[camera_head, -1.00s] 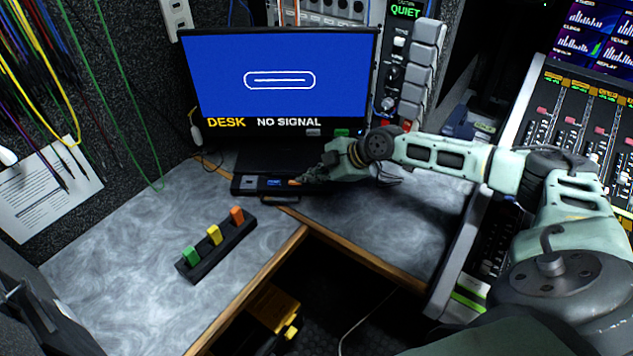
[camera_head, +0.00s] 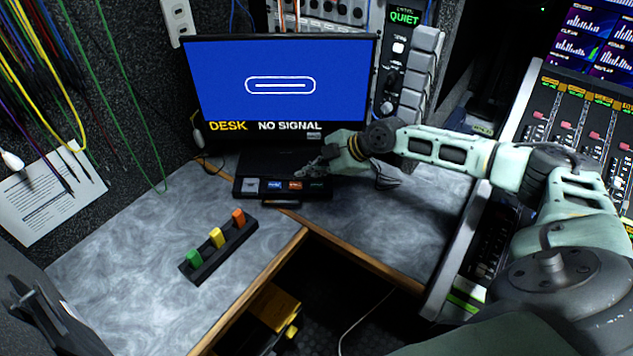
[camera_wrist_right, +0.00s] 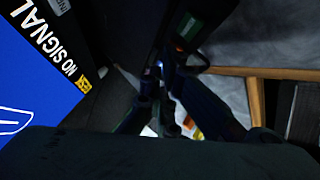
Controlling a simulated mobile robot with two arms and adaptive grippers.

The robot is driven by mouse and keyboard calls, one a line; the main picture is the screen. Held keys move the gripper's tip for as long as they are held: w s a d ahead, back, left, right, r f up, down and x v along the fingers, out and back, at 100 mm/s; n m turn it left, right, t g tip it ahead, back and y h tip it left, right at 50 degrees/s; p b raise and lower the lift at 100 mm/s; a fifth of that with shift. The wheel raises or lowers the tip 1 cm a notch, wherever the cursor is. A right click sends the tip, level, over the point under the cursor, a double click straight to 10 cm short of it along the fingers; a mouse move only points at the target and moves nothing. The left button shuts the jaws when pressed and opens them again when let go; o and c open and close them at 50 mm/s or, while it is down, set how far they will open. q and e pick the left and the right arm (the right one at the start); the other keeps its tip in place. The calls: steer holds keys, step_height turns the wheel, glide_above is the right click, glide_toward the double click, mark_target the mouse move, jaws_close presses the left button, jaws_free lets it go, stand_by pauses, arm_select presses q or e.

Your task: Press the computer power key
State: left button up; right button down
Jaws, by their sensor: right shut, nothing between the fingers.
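A low black key box (camera_head: 283,196) lies on the desk in front of the monitor, with a row of small keys: a grey one (camera_head: 251,185), a blue one (camera_head: 274,185), a red-orange one (camera_head: 295,185) and a dark greenish one (camera_head: 317,184). I cannot read which is the power key. The monitor (camera_head: 280,85) shows a blue screen with "DESK NO SIGNAL". My right gripper (camera_head: 304,172) is shut and empty, just above and behind the right half of the box; contact cannot be told. The right wrist view is dark around its fingers (camera_wrist_right: 165,85).
A black strip (camera_head: 212,258) with green, yellow and orange blocks stands on the left desk. A mixing console (camera_head: 570,130) is at the right. Hanging cables and a paper sheet (camera_head: 45,200) are at the left. The grey desktop (camera_head: 120,250) has free room.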

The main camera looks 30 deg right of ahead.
step_height(320, 180, up, 3)
steer(key=shift+r+p, duration=0.1)
steer(key=shift+p, duration=0.7)
